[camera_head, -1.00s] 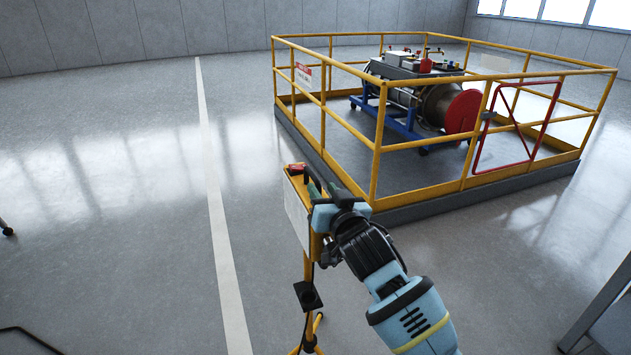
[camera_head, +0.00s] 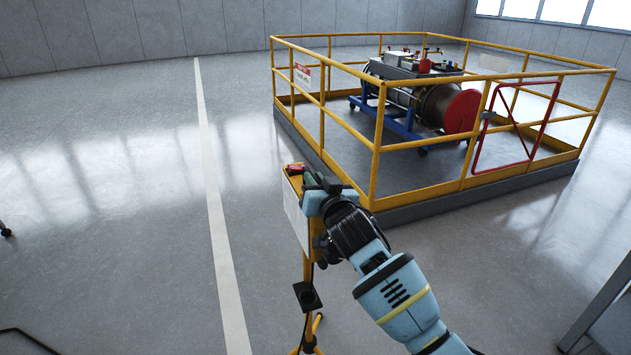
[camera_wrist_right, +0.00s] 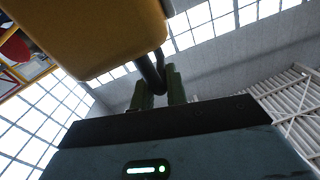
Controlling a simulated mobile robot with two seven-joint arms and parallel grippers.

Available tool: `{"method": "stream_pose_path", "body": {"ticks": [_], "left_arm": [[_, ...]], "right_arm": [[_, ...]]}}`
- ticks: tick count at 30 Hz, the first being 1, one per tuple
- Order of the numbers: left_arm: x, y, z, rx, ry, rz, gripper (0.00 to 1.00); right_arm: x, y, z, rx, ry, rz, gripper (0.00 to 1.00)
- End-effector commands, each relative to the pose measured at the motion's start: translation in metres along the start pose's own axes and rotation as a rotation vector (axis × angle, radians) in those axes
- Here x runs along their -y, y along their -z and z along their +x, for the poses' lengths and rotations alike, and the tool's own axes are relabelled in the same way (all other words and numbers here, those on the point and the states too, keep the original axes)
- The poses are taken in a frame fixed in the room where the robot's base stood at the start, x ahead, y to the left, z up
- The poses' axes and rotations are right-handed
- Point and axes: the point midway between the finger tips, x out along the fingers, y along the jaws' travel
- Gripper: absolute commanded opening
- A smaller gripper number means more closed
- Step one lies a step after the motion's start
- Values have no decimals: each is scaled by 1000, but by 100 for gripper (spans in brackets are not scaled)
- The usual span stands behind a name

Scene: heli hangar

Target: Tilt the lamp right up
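The lamp (camera_head: 296,213) is a flat yellow box on a yellow stand (camera_head: 308,330), low in the middle of the head view. Its pale face points left, and a small red part sits on top. In the right wrist view, its yellow housing (camera_wrist_right: 95,35) fills the top left, with a black handle (camera_wrist_right: 153,72) coming off it. My right gripper (camera_head: 311,183) is at the lamp's right side. Its two green fingers (camera_wrist_right: 157,90) stand close together on either side of the black handle and seem closed on it. My left gripper is not in view.
A yellow railing (camera_head: 378,140) encloses a grey platform just behind the lamp, with a machine on a blue frame (camera_head: 405,125) inside. A grey structure (camera_head: 605,315) stands at the lower right. The floor left of the lamp is open, crossed by a white line (camera_head: 215,190).

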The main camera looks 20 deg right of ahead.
Motion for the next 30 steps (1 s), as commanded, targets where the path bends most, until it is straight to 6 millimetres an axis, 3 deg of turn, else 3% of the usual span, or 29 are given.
{"method": "stream_pose_path", "body": {"ticks": [17,30], "left_arm": [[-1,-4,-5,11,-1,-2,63],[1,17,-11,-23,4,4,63]], "right_arm": [[-5,1,0,1,0,45,0],[-45,3,0,1,-1,360,0]]}}
